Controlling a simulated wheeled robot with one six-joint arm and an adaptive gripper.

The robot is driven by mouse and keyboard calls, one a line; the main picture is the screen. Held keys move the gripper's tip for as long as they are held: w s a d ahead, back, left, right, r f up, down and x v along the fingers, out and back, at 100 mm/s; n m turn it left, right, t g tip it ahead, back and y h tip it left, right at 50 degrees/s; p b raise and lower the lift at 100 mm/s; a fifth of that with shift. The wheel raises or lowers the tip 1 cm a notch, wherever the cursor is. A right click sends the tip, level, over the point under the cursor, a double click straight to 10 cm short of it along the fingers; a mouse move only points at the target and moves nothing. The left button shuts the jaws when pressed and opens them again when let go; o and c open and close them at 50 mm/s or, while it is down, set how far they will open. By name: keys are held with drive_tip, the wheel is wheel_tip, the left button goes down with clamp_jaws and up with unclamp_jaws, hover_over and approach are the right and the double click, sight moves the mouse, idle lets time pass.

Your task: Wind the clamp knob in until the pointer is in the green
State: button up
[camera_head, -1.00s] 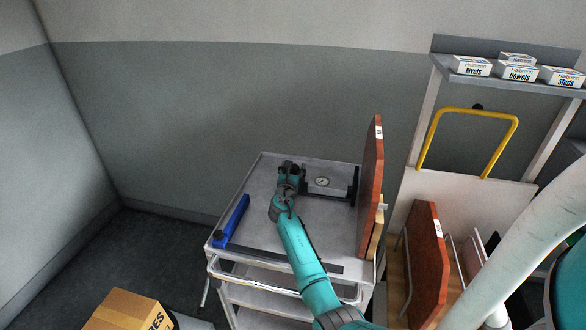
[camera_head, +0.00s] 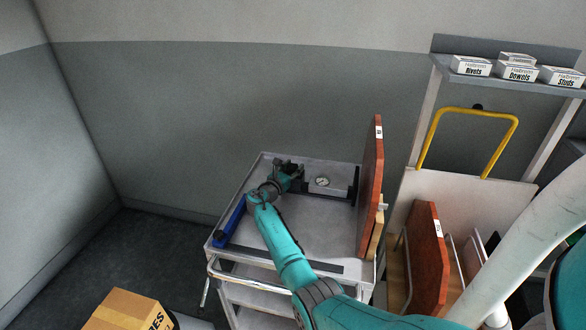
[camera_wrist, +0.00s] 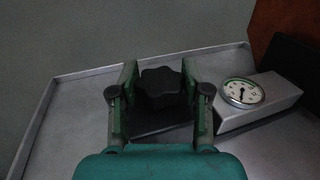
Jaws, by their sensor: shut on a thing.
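The black lobed clamp knob (camera_wrist: 160,84) sits between the fingers of my gripper (camera_wrist: 160,92) in the wrist view, and my gripper is shut on it. In the head view my gripper (camera_head: 290,168) is at the left end of the clamp and hides the knob. The clamp body is a grey block (camera_wrist: 262,103) to the right of the knob. A round white gauge (camera_wrist: 243,92) lies on it, and it also shows in the head view (camera_head: 322,181). The dial has a green arc near its top. The dark pointer looks roughly upright; I cannot tell which end indicates.
The clamp is on a grey trolley top (camera_head: 318,232). A blue bar-shaped object (camera_head: 231,221) lies at its left edge. A tall red-brown board (camera_head: 371,185) stands at the right, beside the clamp's dark end plate (camera_head: 354,187). The front middle of the top is mostly clear.

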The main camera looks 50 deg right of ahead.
drive_tip(key=shift+m+g, duration=1.1)
drive_tip(key=shift+g, duration=0.6)
drive_tip(key=shift+m+g, duration=0.8)
drive_tip(key=shift+g, duration=0.4)
drive_tip(key=o, duration=1.2)
drive_tip(key=shift+c, duration=0.2)
drive_tip(key=v, duration=1.2)
drive_tip(key=shift+r, duration=0.2)
